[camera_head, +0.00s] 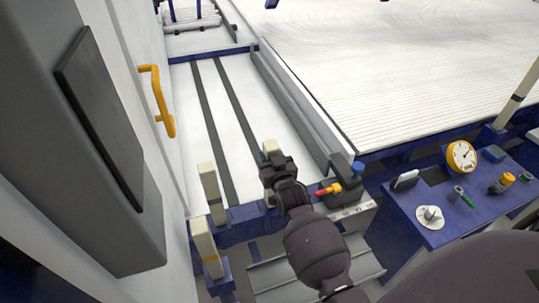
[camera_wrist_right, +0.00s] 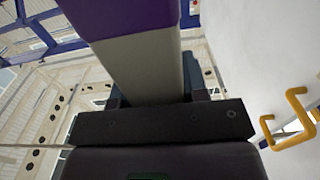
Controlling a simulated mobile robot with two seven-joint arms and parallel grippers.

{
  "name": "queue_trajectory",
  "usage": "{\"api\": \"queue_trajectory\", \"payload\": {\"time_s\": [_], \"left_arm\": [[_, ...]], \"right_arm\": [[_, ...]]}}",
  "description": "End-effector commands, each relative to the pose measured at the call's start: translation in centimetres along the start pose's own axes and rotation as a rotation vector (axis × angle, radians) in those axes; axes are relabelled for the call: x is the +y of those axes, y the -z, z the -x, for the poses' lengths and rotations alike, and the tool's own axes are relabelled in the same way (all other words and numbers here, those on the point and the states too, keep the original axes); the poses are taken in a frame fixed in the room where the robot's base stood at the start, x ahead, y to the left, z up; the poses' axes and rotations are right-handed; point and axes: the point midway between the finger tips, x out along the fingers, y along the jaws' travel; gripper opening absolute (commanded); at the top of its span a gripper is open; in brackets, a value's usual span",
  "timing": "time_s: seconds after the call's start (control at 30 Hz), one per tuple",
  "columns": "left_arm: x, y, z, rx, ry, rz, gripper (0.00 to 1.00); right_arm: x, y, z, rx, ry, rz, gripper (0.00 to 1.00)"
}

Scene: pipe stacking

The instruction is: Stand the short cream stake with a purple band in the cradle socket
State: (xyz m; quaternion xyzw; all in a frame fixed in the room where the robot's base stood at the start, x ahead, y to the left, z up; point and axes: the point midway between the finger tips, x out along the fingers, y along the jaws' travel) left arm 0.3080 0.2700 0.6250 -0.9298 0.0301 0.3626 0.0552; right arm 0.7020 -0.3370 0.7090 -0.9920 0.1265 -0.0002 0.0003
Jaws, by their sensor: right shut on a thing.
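My right gripper (camera_head: 272,166) comes in from the lower right and is shut on a cream stake. The stake's cream end (camera_head: 270,147) shows just beyond the gripper in the head view; the gripper hides most of the rest. In the right wrist view the stake (camera_wrist_right: 145,70) crosses the dark gripper (camera_wrist_right: 160,122), with a wide purple band (camera_wrist_right: 120,14) at the top edge. The blue cradle beam (camera_head: 245,212) runs below and left of the gripper. I cannot tell which socket lies beneath the stake, or whether they touch. My left gripper is not in view.
A blue bench (camera_head: 400,205) with a gauge (camera_head: 461,156) is at right. A yellow handle (camera_head: 160,100) projects from the left wall.

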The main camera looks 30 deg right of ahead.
Motion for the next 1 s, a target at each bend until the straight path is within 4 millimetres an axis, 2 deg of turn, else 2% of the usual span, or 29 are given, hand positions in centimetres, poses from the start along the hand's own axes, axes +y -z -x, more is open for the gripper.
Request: {"api": "queue_trajectory", "payload": {"time_s": [0.03, 0.47, 0.87, 0.9, 1.0], "left_arm": [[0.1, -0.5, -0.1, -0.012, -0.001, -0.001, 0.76], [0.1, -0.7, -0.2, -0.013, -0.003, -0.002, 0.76], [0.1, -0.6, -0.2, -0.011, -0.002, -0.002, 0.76], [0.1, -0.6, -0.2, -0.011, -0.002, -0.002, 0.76], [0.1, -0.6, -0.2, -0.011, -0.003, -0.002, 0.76]], "right_arm": [[0.0, -0.4, 0.0, -0.002, 0.0, 0.001, 0.07], [0.0, -1.8, 0.1, -0.003, 0.0, 0.001, 0.07], [0.0, -1.8, 0.0, 0.0, 0.0, 0.001, 0.07], [0.0, -1.8, 0.0, 0.0, 0.0, 0.001, 0.45], [0.0, -1.9, 0.0, -0.001, 0.0, 0.001, 0.6]]}}
